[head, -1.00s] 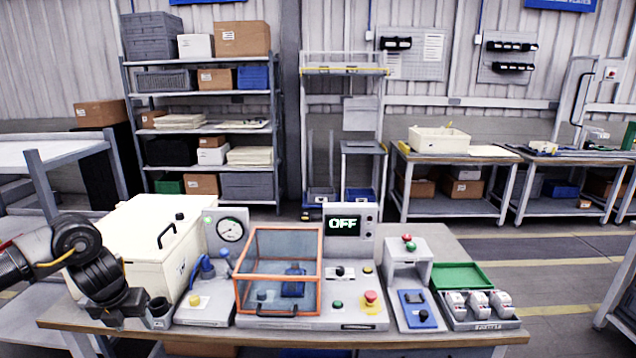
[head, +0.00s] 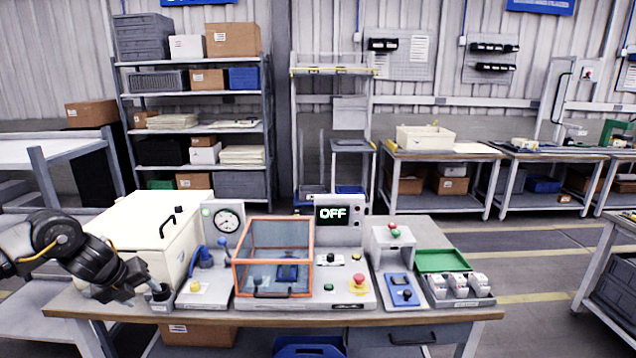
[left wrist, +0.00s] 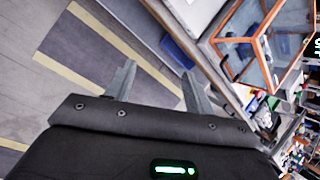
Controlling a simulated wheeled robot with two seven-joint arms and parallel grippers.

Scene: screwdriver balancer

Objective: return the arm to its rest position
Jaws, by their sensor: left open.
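My left arm comes in from the left in the head view. Its gripper (head: 146,286) is at the left end of the workbench, in front of the cream box and close to a small dark cup (head: 160,293). I cannot tell whether it touches the cup. In the left wrist view the two fingers of the left gripper (left wrist: 156,84) stand well apart with nothing between them, with floor and the bench edge beyond. My right gripper does not show.
The workbench (head: 440,318) holds a cream lidded box (head: 145,235), a gauge panel (head: 226,222), an orange-framed clear case (head: 272,258), a display reading OFF (head: 333,215), a button stand (head: 393,245) and a green tray (head: 447,260). A shelf rack (head: 203,130) stands behind. Floor is free to the right.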

